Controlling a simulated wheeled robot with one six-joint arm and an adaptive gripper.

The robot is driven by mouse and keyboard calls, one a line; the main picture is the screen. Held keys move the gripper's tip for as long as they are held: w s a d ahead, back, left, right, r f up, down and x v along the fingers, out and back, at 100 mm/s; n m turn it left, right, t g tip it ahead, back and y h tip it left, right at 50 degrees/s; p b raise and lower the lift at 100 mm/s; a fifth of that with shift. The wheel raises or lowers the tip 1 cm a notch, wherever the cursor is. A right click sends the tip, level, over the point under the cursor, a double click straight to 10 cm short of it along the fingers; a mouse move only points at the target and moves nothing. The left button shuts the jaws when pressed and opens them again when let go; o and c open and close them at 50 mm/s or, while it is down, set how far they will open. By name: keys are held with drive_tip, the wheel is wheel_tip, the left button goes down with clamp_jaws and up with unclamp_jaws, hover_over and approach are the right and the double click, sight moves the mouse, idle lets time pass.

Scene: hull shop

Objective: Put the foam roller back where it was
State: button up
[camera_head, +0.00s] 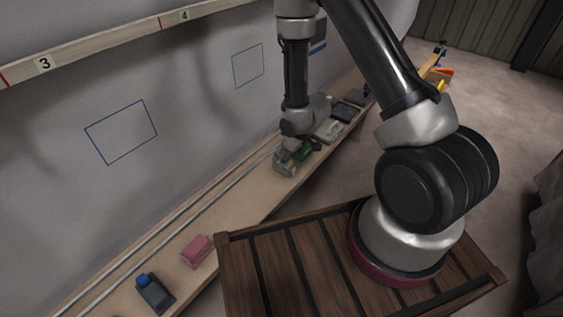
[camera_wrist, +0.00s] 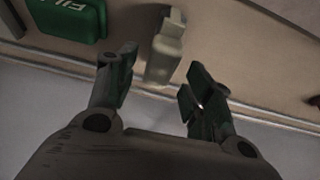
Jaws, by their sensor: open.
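My gripper (camera_wrist: 163,65) is open in the wrist view, with its two dark green-grey fingers spread. A pale beige-grey object (camera_wrist: 163,58) with a narrower end stands or lies on the bench between and just beyond the fingertips. I cannot tell whether it is the foam roller, and no roller shows clearly elsewhere. The fingers do not visibly grip it. In the head view my gripper (camera_head: 284,165) is low over the wooden bench (camera_head: 240,199) by the wall, and hides what is under it.
A green lettered box (camera_wrist: 68,17) lies left of the fingers. A pink block (camera_head: 197,251) and a dark blue-topped container (camera_head: 155,292) sit nearer on the bench. A grey tray (camera_head: 330,130) is beyond. Blue (camera_head: 121,132) and green (camera_head: 248,65) outlines mark the wall.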

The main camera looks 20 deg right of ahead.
drive_tip(key=v, duration=0.5)
drive_tip(key=shift+s+r, duration=0.1)
drive_tip(key=shift+r, duration=0.3)
drive_tip(key=s+d+r+m+h, duration=0.15)
drive_tip(key=d+r, duration=0.35)
drive_tip(key=r, duration=0.7)
drive_tip(key=s+d+r+m+h, duration=0.15)
drive_tip(key=d+r, duration=0.35)
drive_tip(key=r, duration=0.6)
drive_tip(key=s+d+r+m, duration=0.1)
drive_tip(key=s+r+m, duration=0.1)
drive_tip(key=s+r, duration=0.5)
drive_tip(key=s+d+r+m, duration=0.2)
drive_tip(key=s+r, duration=0.5)
drive_tip(key=s, duration=0.7)
drive_tip(key=shift+w+d, duration=0.1)
